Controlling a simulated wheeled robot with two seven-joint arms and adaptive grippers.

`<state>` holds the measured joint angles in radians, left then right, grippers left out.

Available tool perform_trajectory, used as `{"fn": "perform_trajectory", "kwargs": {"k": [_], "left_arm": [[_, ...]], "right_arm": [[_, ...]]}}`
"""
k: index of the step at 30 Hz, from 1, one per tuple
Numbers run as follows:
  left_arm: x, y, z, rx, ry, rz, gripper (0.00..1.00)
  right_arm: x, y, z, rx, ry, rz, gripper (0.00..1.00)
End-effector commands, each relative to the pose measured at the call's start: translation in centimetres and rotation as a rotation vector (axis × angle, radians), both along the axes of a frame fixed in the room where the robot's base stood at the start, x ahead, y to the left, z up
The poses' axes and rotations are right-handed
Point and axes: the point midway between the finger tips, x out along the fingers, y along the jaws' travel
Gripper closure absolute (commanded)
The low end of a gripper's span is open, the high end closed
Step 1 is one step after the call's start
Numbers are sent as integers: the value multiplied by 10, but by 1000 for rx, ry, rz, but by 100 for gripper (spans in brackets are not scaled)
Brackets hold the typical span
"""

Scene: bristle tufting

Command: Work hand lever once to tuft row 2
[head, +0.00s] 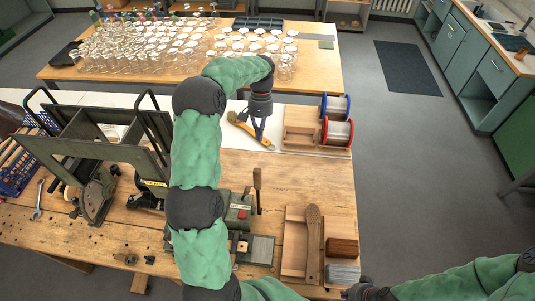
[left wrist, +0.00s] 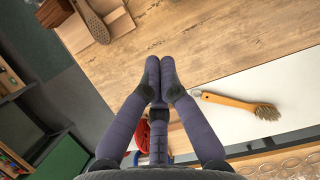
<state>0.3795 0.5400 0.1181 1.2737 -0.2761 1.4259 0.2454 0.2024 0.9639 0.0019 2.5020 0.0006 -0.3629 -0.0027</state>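A hand lever with an upright wooden handle (head: 257,180) stands at the right side of a small green bench machine with a red part (head: 241,213). My left gripper (head: 259,138) is beyond the lever in the head view, apart from it, above the white strip of the bench. In the left wrist view its dark fingers (left wrist: 160,66) meet at the tips with nothing between them. My left arm covers part of the machine, so the row being tufted cannot be made out. My right gripper (head: 358,291) is at the bottom edge, dark and partly cut off; its fingers are unclear.
An orange-handled brush (head: 250,132) lies near my left gripper. Wire spools (head: 337,132) stand at the right. A wooden brush body (head: 313,240) lies in a tray at the front right. A large dark machine (head: 90,150) fills the left. Bare bench (head: 300,180) lies right of the lever.

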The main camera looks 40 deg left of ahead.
Motion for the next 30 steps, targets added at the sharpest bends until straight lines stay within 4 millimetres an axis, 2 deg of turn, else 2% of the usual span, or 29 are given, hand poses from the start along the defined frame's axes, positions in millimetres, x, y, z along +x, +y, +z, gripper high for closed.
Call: {"fn": "perform_trajectory", "kwargs": {"k": [11, 16, 20, 30], "left_arm": [[0, 0, 0, 0, -1, 0, 100], [-3, -1, -9, 0, 1, 0, 100], [-9, -4, -25, -1, 3, 0, 100], [-28, -14, -85, -1, 3, 0, 100]], "right_arm": [[-1, 0, 0, 1, 3, 1, 100], [-1, 0, 0, 0, 2, 1, 100], [-1, 0, 1, 0, 2, 1, 100], [-1, 0, 4, 0, 2, 1, 100]]}}
